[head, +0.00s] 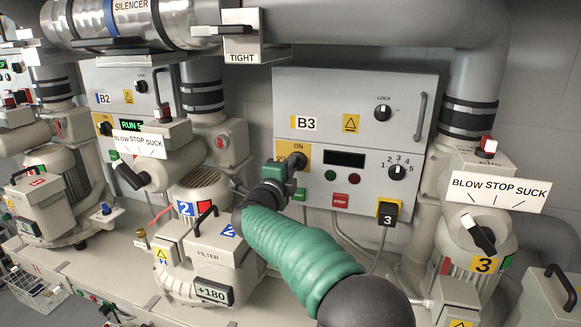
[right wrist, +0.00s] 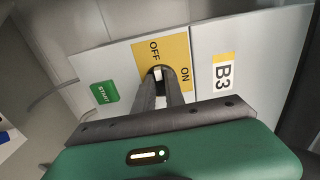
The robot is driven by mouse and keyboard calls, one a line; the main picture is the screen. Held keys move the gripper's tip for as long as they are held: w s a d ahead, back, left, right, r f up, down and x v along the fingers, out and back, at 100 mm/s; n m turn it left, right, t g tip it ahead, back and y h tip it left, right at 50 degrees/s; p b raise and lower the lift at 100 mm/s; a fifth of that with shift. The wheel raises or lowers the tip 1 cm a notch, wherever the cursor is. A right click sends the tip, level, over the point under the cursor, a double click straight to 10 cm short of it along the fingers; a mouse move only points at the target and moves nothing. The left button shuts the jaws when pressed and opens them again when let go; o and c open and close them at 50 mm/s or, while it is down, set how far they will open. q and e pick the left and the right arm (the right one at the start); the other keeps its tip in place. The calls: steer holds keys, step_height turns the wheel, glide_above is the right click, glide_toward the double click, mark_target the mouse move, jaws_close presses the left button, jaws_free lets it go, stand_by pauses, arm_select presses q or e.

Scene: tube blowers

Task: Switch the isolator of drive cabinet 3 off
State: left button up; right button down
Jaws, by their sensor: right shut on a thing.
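Drive cabinet 3 (head: 285,88), marked B3, is a grey box on the wall. Its isolator sits on a yellow plate (head: 302,158), with ON at the top in the head view. The right wrist view shows the yellow plate (right wrist: 176,50) with both OFF and ON. My right gripper (right wrist: 166,84) is shut on the isolator handle (right wrist: 157,73), with its fingers pointing into the plate; it also shows in the head view (head: 283,170). The fingers hide most of the handle, so I cannot tell which mark it points to. My left gripper is not in view.
Right of the isolator are a dark display (head: 345,159), a numbered knob (head: 397,172) and a LOCK knob (head: 382,112). A green START button (right wrist: 104,93) is close to my fingers. Blower 3 (head: 480,262) stands at right, blower 2 (head: 200,195) at left.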

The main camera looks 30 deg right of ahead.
steer(key=shift+w+a+f, duration=0.1)
steer(key=shift+a+f, duration=0.05)
steer(key=shift+f, duration=0.05)
steer(key=c, duration=1.6)
jaws_free()
steer(key=shift+o, duration=1)
steer(key=shift+w, duration=0.15)
steer(key=b+v, duration=0.8)
steer(key=v, duration=0.9)
